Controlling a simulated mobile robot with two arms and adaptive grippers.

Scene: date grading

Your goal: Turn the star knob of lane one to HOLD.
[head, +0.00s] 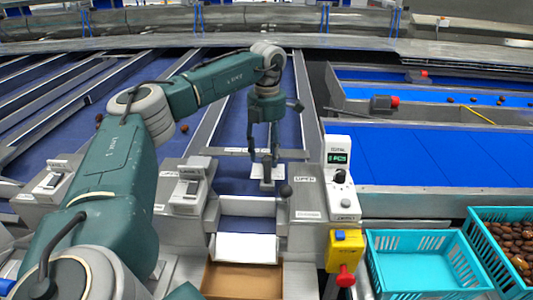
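My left gripper (267,160) points down over the middle lane, above a small pale plate (258,184) near the lane's front end. A black knob (339,178) sits on the white control box (340,150) with a green TOTAL display, right of the gripper. A black ball-ended handle (286,191) stands closer to the gripper, beside a label that seems to read UPPER. I cannot tell which is the star knob of lane one, nor read a HOLD mark. My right gripper is not in view.
A yellow box with a red button (346,270) stands in front of the control box. A turquoise crate (400,240) is empty; another (490,214) holds dates. A cardboard box (243,280) lies below the chute. Blue belts (430,155) run at right.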

